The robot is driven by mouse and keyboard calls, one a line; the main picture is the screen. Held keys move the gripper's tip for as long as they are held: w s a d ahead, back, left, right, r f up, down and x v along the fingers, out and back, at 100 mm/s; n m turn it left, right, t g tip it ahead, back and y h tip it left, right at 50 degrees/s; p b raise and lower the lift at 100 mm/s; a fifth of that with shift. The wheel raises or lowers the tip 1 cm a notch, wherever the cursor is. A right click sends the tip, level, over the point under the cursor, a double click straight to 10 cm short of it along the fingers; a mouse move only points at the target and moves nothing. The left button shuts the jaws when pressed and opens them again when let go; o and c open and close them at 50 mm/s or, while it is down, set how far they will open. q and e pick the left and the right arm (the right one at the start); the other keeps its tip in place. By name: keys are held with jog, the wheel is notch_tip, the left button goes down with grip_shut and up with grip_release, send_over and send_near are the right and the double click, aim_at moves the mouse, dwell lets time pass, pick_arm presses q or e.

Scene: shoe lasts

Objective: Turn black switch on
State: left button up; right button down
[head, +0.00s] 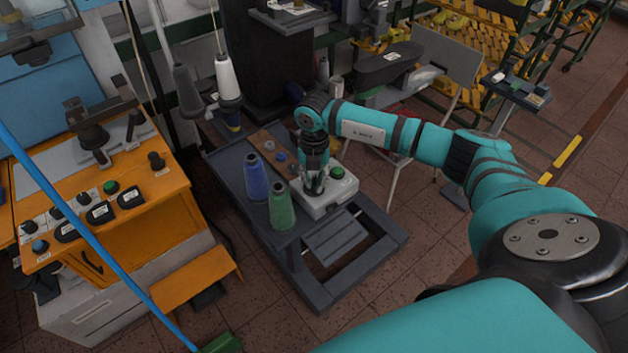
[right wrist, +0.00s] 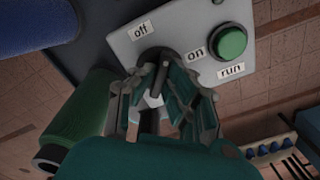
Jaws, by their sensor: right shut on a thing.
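A light grey control box (head: 318,209) stands on the dark cart. In the right wrist view, the box (right wrist: 182,22) carries "off", "on" and "run" labels, with a green button (right wrist: 232,43) beside "run". The black switch (right wrist: 155,55) sits between the "off" and "on" labels. My right gripper (head: 314,187) reaches down onto the box. In the right wrist view its fingers (right wrist: 160,78) are closed around the black switch, hiding much of it, so its exact setting is hard to tell. My left gripper is out of view.
A blue pole (head: 90,235) crosses the left foreground.

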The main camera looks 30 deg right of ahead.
aim_at(314, 182)
jog(key=m, duration=0.4)
jog(key=shift+m, duration=0.3)
jog(key=shift+r+m, duration=0.1)
jog(key=shift+m, duration=2.4)
jog(key=c, duration=1.4)
grip_release()
notch_tip(314, 182, up, 12)
jog(key=shift+f, duration=0.1)
